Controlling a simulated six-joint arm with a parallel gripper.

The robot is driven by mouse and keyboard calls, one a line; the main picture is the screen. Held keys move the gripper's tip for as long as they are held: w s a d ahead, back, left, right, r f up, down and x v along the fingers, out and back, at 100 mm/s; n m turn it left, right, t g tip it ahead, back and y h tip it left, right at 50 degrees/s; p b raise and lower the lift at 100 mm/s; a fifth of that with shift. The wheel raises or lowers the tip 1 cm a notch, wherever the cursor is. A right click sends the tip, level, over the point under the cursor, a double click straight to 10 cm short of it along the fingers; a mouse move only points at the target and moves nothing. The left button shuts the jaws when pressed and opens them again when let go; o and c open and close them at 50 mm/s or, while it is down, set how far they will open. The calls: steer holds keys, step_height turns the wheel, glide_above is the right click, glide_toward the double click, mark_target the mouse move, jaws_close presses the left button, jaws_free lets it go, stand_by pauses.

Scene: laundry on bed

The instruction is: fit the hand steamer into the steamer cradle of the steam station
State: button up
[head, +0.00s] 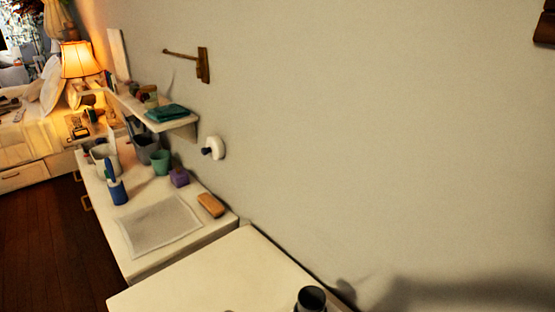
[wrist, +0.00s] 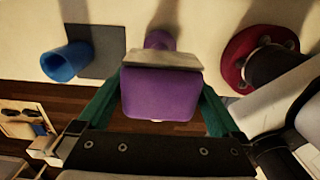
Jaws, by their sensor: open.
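In the wrist view my gripper (wrist: 160,112) has its two green fingers apart, one on each side of a purple body (wrist: 160,95) with a pale grey slab across its top. This looks like the hand steamer. I cannot tell if either finger touches it. A blue open-ended tube (wrist: 66,62) on a grey square plate (wrist: 103,50) is to the left. It may be the steamer cradle, but I cannot be sure. My gripper and the purple body do not show in the head view.
In the wrist view a red round base (wrist: 240,52) with a dark cylinder is at the right. In the head view a dark cylinder (head: 311,297) stands on the near cream surface (head: 215,278). Beyond are a dresser with a grey mat (head: 158,226), an orange block (head: 211,205) and a wall shelf (head: 180,123).

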steer(key=shift+f, duration=0.1)
jaws_close()
stand_by(0.4)
steer(key=shift+r, duration=2.05)
steer(key=w+d+r, duration=0.2)
steer(key=d+r, duration=0.5)
steer(key=d, duration=0.4)
steer(key=w+d+r+m, duration=0.1)
steer(key=w+d+m, duration=0.1)
steer(key=w+m, duration=0.5)
steer(key=w+d+r+m, duration=0.1)
steer(key=w+d+m, duration=0.2)
steer(key=m, duration=1.7)
steer(key=w, duration=0.4)
steer(key=shift+w+d+r, duration=0.15)
steer(key=shift+w+r, duration=0.05)
steer(key=shift+w, duration=0.2)
